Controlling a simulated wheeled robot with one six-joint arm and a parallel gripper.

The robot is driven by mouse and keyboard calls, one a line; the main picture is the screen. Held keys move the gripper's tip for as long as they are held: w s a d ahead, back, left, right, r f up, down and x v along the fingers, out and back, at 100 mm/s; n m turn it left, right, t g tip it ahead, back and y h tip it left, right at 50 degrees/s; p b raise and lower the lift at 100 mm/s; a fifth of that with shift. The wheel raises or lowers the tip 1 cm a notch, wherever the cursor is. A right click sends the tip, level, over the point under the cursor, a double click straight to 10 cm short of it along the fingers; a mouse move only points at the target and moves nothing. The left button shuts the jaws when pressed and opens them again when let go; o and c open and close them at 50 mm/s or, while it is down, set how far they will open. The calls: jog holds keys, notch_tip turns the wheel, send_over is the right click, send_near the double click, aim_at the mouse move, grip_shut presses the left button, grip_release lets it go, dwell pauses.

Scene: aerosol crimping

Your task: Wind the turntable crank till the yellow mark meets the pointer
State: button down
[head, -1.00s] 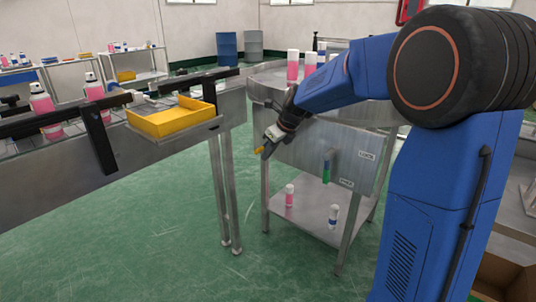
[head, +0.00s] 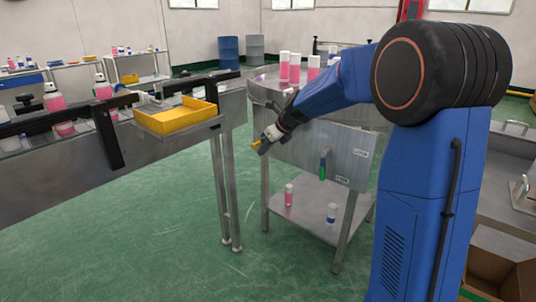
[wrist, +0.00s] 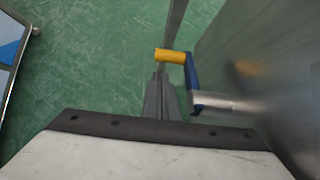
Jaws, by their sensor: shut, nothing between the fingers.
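The crank has a yellow knob (head: 256,144) on a blue arm (wrist: 192,72). Its metal shaft (wrist: 225,104) comes out of the side of the steel cabinet (head: 310,150). The turntable (head: 262,78) is on top of the cabinet, partly behind my arm, with several pink bottles on it. My gripper (wrist: 160,98) is shut and empty. In the wrist view its fingers point at the yellow knob, close beside the blue arm; I cannot tell whether they touch. I cannot make out the yellow mark or the pointer.
A green-handled lever (head: 322,167) hangs on the cabinet front near a LOCK label. Bottles stand on the lower shelf (head: 305,207). A conveyor (head: 60,170) with a yellow tray (head: 176,117) is at the left. The green floor between is clear.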

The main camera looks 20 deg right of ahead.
aim_at(259, 142)
jog(key=shift+w+a+r, duration=0.55)
jog(key=shift+w+r, duration=0.3)
jog(key=shift+w+a+r, duration=0.1)
jog(key=shift+a+r, duration=0.05)
jog(key=shift+r, duration=0.1)
dwell(1.0)
dwell(1.2)
